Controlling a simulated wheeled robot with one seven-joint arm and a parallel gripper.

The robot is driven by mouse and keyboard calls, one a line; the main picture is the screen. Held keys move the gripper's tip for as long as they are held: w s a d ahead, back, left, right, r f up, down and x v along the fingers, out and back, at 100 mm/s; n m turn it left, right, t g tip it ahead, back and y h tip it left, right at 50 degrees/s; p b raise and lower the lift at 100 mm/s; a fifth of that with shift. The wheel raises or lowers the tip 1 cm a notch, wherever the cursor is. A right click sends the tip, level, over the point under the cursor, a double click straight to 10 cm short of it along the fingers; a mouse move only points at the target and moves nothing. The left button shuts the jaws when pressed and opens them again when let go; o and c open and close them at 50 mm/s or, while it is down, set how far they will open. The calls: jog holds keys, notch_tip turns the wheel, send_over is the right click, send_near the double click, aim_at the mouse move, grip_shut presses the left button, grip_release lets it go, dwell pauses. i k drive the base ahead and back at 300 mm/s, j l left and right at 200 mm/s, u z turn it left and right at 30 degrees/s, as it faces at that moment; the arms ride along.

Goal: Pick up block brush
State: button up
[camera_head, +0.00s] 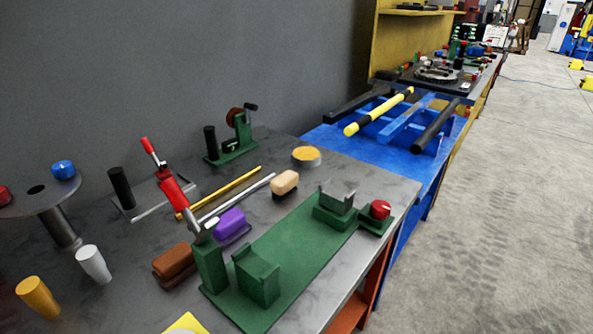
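Three block-shaped objects that look like block brushes are on the grey workbench (120,290). A brown one (172,260) with a dark underside lies at the near middle, left of the green fixture. A purple one (232,223), also with a dark underside, lies just behind it to the right. A tan one (285,182) with a dark base lies farther back, beyond the green plate. I cannot tell which one the task names. All three are apart from each other. My gripper is not in view.
A green fixture (290,262) with a red-handled clamp (180,200) stands right of the brown and purple blocks. A yellow rod (220,192) and a silver rod (237,196) lie behind them. Cups (93,263) stand at left. Open floor (510,220) is at right.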

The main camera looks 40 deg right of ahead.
aim_at(284, 184)
jog(key=i+l+u, duration=0.15)
jog(key=l, duration=0.2)
jog(key=i+l+u, duration=0.1)
jog(key=l, duration=0.25)
jog(key=i+l+u, duration=0.25)
jog(key=i+l, duration=0.15)
jog(key=l, duration=0.35)
jog(key=i+l+u, duration=0.15)
jog(key=l, duration=0.25)
